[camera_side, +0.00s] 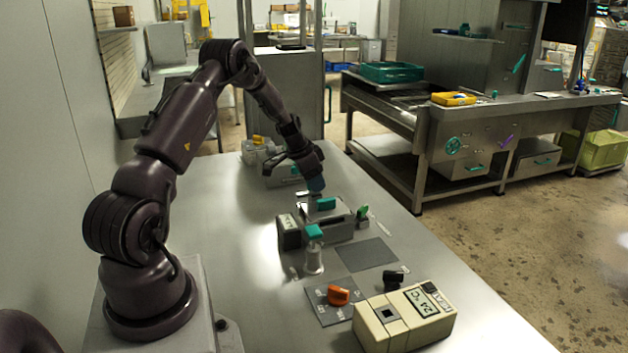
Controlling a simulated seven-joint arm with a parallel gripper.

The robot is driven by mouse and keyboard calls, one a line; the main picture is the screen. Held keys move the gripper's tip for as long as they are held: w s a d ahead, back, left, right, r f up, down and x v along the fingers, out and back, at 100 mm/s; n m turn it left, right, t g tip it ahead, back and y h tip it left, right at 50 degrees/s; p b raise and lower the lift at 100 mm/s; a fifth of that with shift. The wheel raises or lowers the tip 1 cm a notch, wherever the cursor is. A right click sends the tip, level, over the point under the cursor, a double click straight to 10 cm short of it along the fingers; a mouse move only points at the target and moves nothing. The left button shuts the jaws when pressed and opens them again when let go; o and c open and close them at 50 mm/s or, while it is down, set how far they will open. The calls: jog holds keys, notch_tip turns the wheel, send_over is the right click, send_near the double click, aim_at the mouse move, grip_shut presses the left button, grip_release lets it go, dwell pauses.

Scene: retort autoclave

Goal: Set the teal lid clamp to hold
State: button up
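A grey box-shaped unit (338,228) stands on the steel table near the middle of the view. A teal piece (326,203), which looks like the lid clamp, lies on its top. Its exact setting is too small to read. My gripper (316,186) points down just above and slightly left of the teal piece and appears apart from it. Its dark fingers with bluish tips are small here, and I cannot tell how far apart they are.
A teal-topped clear fitting (314,256) and a dark labelled box (288,232) stand in front. A green lever (362,212) is at the unit's right. An orange knob (339,295) and a cream display box (404,318) are nearer. A grey table patch (367,255) is clear.

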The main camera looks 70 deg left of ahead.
grip_shut()
jog(key=shift+n, duration=0.3)
jog(key=n+y, duration=0.1)
jog(key=n, duration=0.3)
jog(key=shift+d+g+y, duration=0.15)
jog(key=shift+g+y, duration=0.15)
jog(key=shift+y, duration=0.1)
jog(key=n+g+y, duration=0.1)
jog(key=n, duration=0.6)
jog(key=n+g+y, duration=0.1)
jog(key=n, duration=0.1)
jog(key=shift+w+g, duration=0.1)
jog(key=shift+g, duration=0.2)
jog(key=shift+n+g+y, duration=0.3)
jog(key=shift+n+g, duration=0.4)
jog(key=shift+n, duration=1.4)
jog(key=shift+o, duration=0.2)
grip_release()
